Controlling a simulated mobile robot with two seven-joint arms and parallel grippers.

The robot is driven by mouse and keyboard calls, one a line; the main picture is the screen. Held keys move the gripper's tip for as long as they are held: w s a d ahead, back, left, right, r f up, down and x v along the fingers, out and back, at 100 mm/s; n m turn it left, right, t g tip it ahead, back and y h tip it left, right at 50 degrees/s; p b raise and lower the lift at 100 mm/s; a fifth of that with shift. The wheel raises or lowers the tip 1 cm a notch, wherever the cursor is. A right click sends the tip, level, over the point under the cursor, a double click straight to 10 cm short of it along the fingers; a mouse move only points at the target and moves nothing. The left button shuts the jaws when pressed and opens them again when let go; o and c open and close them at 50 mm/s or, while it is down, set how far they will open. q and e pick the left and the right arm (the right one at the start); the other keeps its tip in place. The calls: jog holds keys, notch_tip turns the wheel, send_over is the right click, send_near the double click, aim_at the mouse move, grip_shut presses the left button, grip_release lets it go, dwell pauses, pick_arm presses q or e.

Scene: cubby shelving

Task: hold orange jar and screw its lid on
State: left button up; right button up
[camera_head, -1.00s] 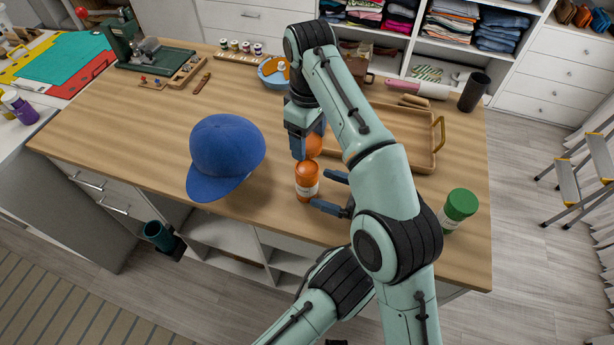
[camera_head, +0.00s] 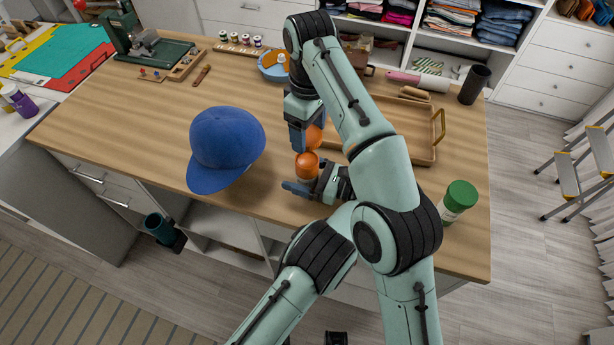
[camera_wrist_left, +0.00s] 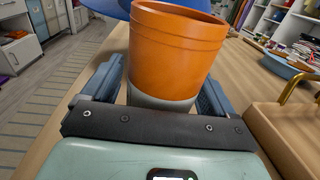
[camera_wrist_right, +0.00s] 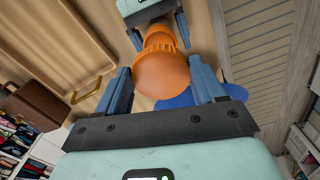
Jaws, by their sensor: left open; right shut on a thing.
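The orange jar (camera_head: 307,164), with a pale label band low on its body, stands upright near the table's front edge. My left gripper (camera_head: 308,186) is open around it, low down. In the left wrist view the jar (camera_wrist_left: 175,50) rises between the two fingers (camera_wrist_left: 165,95), its rim showing open at the top. My right gripper (camera_head: 306,143) points down from above and is shut on the orange lid (camera_head: 315,137), slightly above and behind the jar. In the right wrist view the rounded lid (camera_wrist_right: 162,76) sits between the fingers (camera_wrist_right: 160,88) and hides part of the jar.
A blue cap (camera_head: 226,145) lies left of the jar. A wooden tray (camera_head: 425,152) is behind and to the right, and a green-lidded jar (camera_head: 459,198) stands at the right. A blue bowl (camera_head: 273,66) is at the back. Table left of the cap is clear.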

pick_arm(q)
jog(key=c, duration=1.5)
pick_arm(e)
send_over(309, 154)
jog(key=s, duration=0.3)
jog(key=shift+w+f, duration=0.15)
jog(key=shift+f, duration=2.35)
jog(key=shift+f, duration=0.9)
jog(key=shift+f, duration=0.55)
